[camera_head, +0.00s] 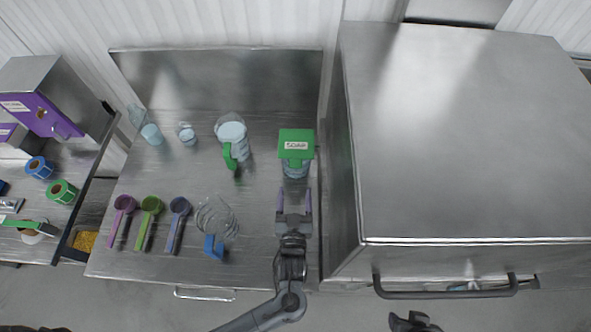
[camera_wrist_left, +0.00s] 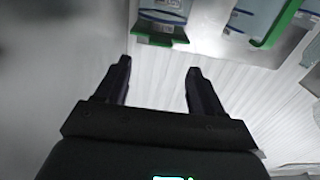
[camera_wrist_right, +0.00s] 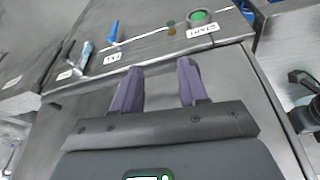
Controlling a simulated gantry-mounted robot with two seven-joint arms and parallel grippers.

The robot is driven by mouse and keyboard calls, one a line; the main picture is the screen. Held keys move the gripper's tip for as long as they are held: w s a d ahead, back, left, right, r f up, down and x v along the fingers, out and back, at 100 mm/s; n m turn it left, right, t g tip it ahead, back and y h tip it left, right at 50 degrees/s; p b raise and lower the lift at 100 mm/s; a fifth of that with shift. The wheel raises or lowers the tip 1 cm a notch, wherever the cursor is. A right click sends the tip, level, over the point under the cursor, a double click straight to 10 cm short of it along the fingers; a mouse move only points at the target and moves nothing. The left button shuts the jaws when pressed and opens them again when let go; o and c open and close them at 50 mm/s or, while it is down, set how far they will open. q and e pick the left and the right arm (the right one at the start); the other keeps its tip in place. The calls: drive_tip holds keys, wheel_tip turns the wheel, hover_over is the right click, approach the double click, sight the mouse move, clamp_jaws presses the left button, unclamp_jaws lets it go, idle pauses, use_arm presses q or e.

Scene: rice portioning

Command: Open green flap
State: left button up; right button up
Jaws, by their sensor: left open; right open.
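The green flap (camera_head: 296,137) sits on top of a clear container (camera_head: 295,169) at the right of the steel table and carries a white label. It looks closed in the head view. My left gripper (camera_head: 294,192) is open and empty, just on the near side of the container, with its fingers pointing toward it and apart from it. In the left wrist view the green flap (camera_wrist_left: 158,36) lies beyond the open fingers. My right gripper (camera_wrist_right: 160,72) is open and empty in the right wrist view, facing a steel surface with labelled controls.
A measuring jug (camera_head: 231,139) with a green handle stands left of the container. A large steel appliance (camera_head: 460,130) rises close on the right.

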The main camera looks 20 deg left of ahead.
sight(295, 168)
use_arm(q)
drive_tip(key=x, duration=0.9)
drive_tip(key=shift+w+p, duration=0.1)
drive_tip(key=shift+p, duration=0.3)
clamp_jaws()
